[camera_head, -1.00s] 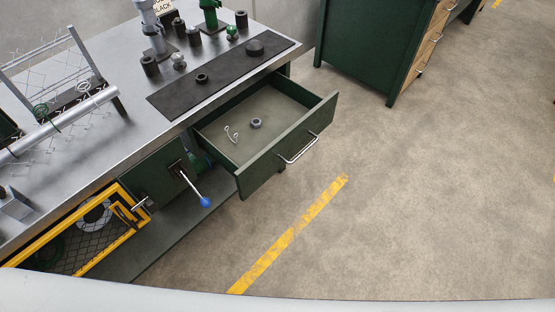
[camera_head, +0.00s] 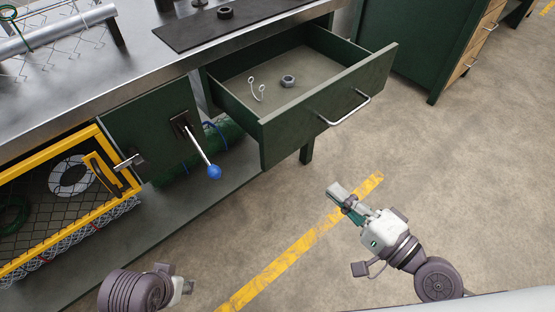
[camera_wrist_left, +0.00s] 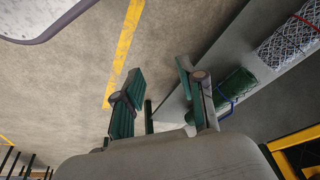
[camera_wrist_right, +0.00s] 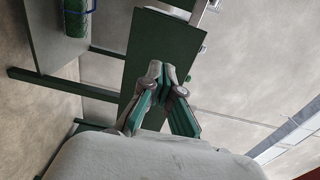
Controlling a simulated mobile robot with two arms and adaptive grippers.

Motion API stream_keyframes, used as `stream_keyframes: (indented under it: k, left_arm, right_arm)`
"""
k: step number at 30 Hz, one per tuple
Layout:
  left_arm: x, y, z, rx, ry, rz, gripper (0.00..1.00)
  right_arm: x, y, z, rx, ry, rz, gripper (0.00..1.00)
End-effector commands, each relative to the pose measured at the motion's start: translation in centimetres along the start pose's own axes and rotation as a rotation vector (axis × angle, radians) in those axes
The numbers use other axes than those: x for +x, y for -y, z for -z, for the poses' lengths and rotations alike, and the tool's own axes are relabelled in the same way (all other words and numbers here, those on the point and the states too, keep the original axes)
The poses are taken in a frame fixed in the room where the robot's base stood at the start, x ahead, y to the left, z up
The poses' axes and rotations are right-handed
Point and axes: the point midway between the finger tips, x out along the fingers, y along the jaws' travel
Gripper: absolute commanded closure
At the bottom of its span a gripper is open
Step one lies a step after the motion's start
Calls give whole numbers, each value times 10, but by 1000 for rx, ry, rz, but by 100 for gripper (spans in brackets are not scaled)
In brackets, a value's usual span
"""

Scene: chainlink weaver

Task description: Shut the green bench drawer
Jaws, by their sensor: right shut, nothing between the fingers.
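The green bench drawer (camera_head: 330,100) is pulled out from the bench, with its silver bar handle (camera_head: 345,109) on the front panel. A nut (camera_head: 288,81) and a bent wire hook (camera_head: 257,90) lie inside. My right gripper (camera_head: 335,190) is shut and empty, in front of and below the drawer front, apart from it in the head view. The green drawer panel (camera_wrist_right: 165,42) shows beyond its fingertips in the right wrist view. My left gripper (camera_wrist_left: 160,95) is open and empty; only part of it shows at the bottom of the head view.
A lever with a blue ball knob (camera_head: 214,172) sticks out from the bench left of the drawer. A yellow-framed mesh door (camera_head: 60,220) is further left. A green cabinet (camera_head: 430,50) stands at the right. The floor before the drawer is clear.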

Motion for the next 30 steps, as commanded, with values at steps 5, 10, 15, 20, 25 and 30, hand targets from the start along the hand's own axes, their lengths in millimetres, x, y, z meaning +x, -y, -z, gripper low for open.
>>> stream_keyframes:
  k: [5, 10, 15, 20, 25, 30]
  left_arm:
    - [12, 0, 0, 1, 10, -1, 60]
    - [44, -2, -3, 3, 29, -4, 60]
    - [81, -4, -12, 6, 48, -8, 60]
    - [110, -6, -24, 9, 61, -10, 60]
    - [124, -6, -31, 10, 67, -12, 60]
    - [129, -7, -34, 10, 70, -12, 60]
  right_arm:
    - [7, 7, -1, 9, 1, 10, 100]
    - [24, 8, -1, 8, 2, 10, 100]
    - [51, 9, -1, 7, 1, 11, 100]
    - [86, 8, -1, 7, 1, 12, 100]
    - [117, 6, -2, 7, 1, 9, 100]
    - [134, 5, -1, 5, 1, 8, 100]
